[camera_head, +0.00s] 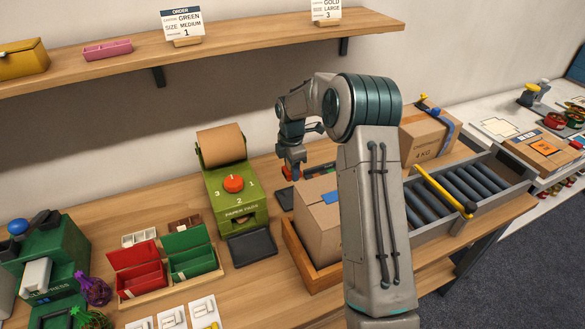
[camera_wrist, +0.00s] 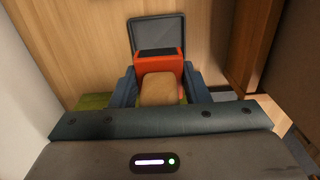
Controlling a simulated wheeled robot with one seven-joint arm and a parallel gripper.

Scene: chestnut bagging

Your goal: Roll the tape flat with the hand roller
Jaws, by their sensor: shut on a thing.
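My gripper (camera_head: 290,172) points down over the bench, behind the open-tray carton. In the wrist view its two dark fingers (camera_wrist: 160,90) are shut on an orange tool (camera_wrist: 158,66) with a dark top and a tan, rounded part between the fingers. This may be the hand roller; I cannot tell for sure. In the head view only a bit of its orange body shows below the gripper. A brown carton (camera_head: 316,222) sits in a wooden tray (camera_head: 297,252), partly hidden by my arm.
A dark pad (camera_wrist: 143,33) lies behind the orange tool. A green paper machine (camera_head: 216,184) stands left of the tray. A roller conveyor (camera_head: 450,188) with a yellow bar (camera_head: 440,188) lies to the right, a second carton (camera_head: 425,142) behind it. Red (camera_head: 137,268) and green boxes (camera_head: 190,255) stand front left.

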